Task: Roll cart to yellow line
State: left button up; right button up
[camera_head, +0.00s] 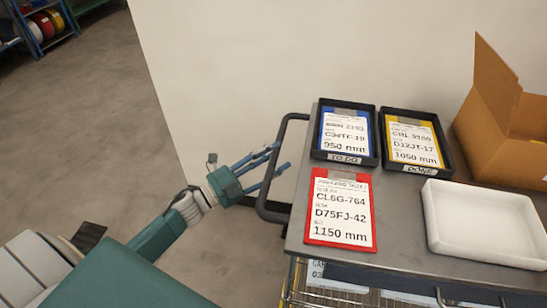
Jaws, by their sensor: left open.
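The cart (403,215) has a grey flat top and stands at the right, running out of view. Its dark tubular handle (284,125) sticks out from the cart's left end. My left gripper (278,166) is open beside the handle, with its blue fingers pointing right toward the handle's bar. I cannot tell whether the fingers touch the bar. My right gripper is not in view. No yellow line shows in this view.
On the cart are a black tray with a blue card (345,131), one with a yellow card (412,142), a red card (341,208), a white tray (486,222) and a cardboard box (502,120). A pale wall (230,60) stands behind; grey floor (80,130) is clear at left.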

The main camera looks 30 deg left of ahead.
pick_arm(q)
jog(key=v, duration=1.2)
jog(key=shift+a, duration=0.1)
